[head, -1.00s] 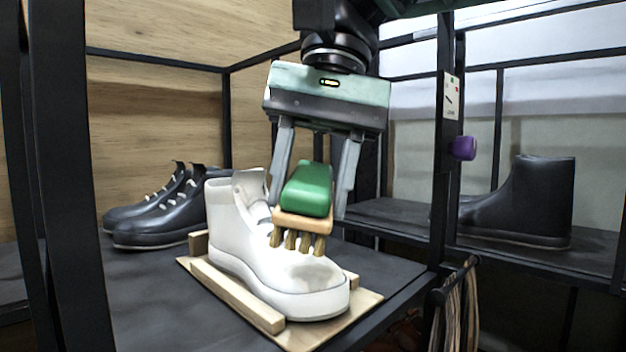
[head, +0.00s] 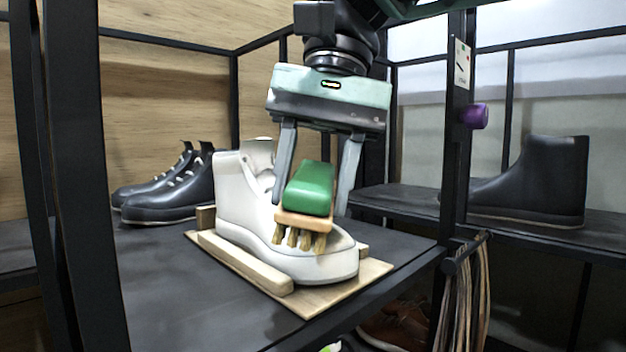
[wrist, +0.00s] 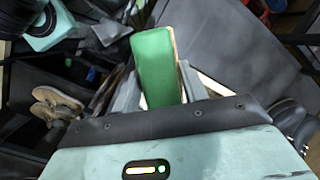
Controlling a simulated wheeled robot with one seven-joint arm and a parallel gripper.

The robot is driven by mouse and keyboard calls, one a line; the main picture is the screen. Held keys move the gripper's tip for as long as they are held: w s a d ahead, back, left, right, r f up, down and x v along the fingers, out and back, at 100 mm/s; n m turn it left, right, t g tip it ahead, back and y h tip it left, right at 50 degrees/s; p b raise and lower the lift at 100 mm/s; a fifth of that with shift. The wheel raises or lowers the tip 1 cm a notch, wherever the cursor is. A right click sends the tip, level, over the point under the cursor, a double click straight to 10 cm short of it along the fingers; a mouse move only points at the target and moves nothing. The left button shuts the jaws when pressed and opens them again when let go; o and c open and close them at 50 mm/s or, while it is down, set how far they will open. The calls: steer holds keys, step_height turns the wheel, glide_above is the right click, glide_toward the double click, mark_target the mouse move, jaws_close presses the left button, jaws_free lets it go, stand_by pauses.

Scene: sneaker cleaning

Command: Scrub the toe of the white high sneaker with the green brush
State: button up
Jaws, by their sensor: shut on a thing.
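The white high sneaker (head: 240,212) stands upright on a wooden board (head: 345,290) with side rails, its toe pointing to the lower right in the head view. My gripper (head: 312,200) is above its front part, shut on the green brush (head: 311,189). The brush has a tan base and bristles pointing down, which meet or nearly meet the top of the toe. Part of the toe is hidden behind the bristles. In the wrist view the green brush (wrist: 156,68) sits between the fingers, and the sneaker is mostly hidden.
Dark shoes (head: 172,192) stand behind on the left of the same shelf. A dark boot (head: 540,180) stands on the right shelf. A black post (head: 457,130) with a purple knob (head: 475,116) rises on the right. Laces (head: 468,295) hang by the shelf edge.

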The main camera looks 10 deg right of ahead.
steer(key=shift+w+a+f+b, duration=0.1)
steer(key=shift+f+b, duration=0.15)
steer(key=shift+f, duration=0.25)
steer(key=shift+w+a+f+b, duration=0.1)
steer(key=shift+f+b, duration=0.15)
steer(key=shift+f, duration=0.2)
steer(key=shift+d, duration=0.1)
steer(key=shift+w+d+r, duration=0.15)
steer(key=shift+w+d, duration=0.15)
steer(key=shift+d, duration=0.15)
steer(key=w+d+p, duration=0.2)
steer(key=w+d, duration=0.1)
steer(key=d, duration=0.2)
steer(key=shift+w+d+p, duration=0.3)
steer(key=shift+w+d, duration=0.05)
steer(key=shift+w, duration=0.05)
steer(key=shift+s+a+p, duration=0.2)
steer(key=shift+s+a, duration=0.35)
steer(key=shift+a, duration=0.25)
steer(key=shift+s+a+p, duration=0.2)
steer(key=shift+s+a, duration=0.35)
steer(key=shift+a, duration=0.25)
steer(key=shift+s+a+p, duration=0.15)
steer(key=shift+s+a, duration=0.45)
steer(key=shift+a, duration=0.3)
steer(key=shift+s+a+p, duration=0.15)
steer(key=shift+s+a, duration=0.4)
steer(key=shift+a, duration=0.3)
